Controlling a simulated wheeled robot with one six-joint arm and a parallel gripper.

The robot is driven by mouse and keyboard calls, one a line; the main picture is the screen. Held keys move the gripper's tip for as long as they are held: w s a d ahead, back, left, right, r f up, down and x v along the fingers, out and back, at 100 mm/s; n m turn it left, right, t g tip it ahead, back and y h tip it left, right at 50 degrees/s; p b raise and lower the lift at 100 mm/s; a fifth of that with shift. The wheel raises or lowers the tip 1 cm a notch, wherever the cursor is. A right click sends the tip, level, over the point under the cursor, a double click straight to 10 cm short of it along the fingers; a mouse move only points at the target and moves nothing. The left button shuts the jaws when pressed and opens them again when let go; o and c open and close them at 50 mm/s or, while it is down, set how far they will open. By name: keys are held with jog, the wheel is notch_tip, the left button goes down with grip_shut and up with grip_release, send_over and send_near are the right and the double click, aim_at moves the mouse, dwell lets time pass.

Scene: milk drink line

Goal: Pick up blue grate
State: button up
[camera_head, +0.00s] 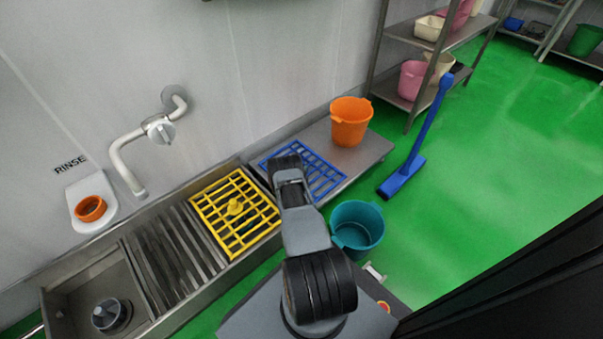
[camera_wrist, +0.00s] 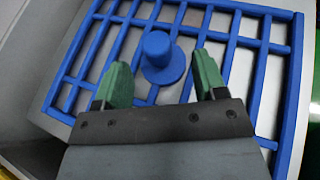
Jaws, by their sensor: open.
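The blue grate (camera_head: 324,176) lies flat on the steel counter to the right of the yellow grate, partly hidden by my arm in the head view. In the wrist view the blue grate (camera_wrist: 232,38) fills most of the picture, with a round blue knob (camera_wrist: 158,52) standing up from its bars. My gripper (camera_wrist: 160,80) is open. Its two green fingers point at the grate, one on each side of the knob and a little short of it in the picture. I cannot tell whether the fingers touch anything.
A yellow grate (camera_head: 208,212) lies over the sink to the left. An orange bucket (camera_head: 350,128) stands on the counter beyond the blue grate. A wall faucet (camera_head: 135,150) juts out at left.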

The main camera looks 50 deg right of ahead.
jog(key=b+x, duration=0.3)
jog(key=shift+w+d+f, duration=0.25)
jog(key=shift+f, duration=0.05)
jog(key=shift+w+d+f+b, duration=0.1)
jog(key=shift+w+d+b, duration=0.15)
jog(key=shift+d+b, duration=0.4)
jog(key=shift+c, duration=0.4)
grip_shut()
